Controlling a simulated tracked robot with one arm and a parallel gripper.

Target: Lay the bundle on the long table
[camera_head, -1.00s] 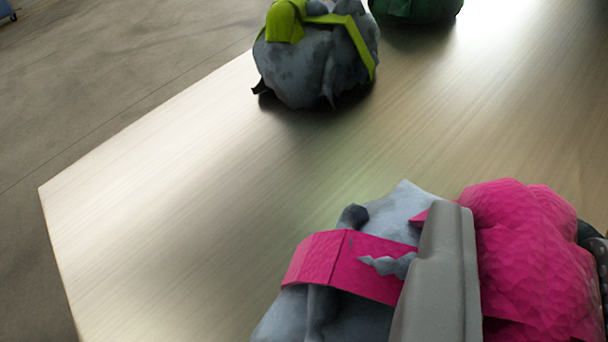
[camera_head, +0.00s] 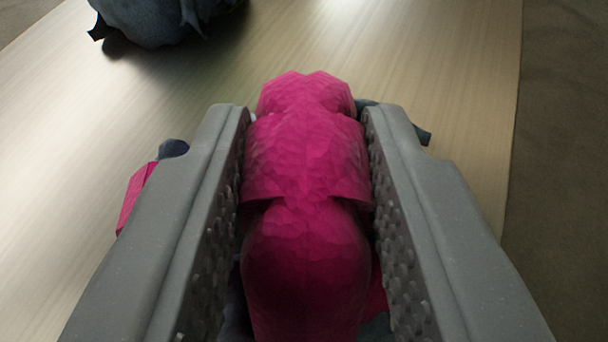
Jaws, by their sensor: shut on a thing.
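The bundle (camera_head: 305,215) shows a faceted bright pink part between my two grey fingers, with grey-blue cloth beside and below it. A pink strap piece (camera_head: 135,198) sticks out left of the left finger. My gripper (camera_head: 306,125) is shut on the pink part, its studded inner pads on either side. The long table (camera_head: 440,85) has a pale wood top and lies under and beyond the bundle. The bundle's underside is hidden, so I cannot tell whether it touches the table.
Another grey-blue bundle (camera_head: 155,22) sits on the table at the upper left, cut by the frame. The table's right edge runs down the right side, with dark floor (camera_head: 558,130) beyond. Bare tabletop lies at the left and upper right.

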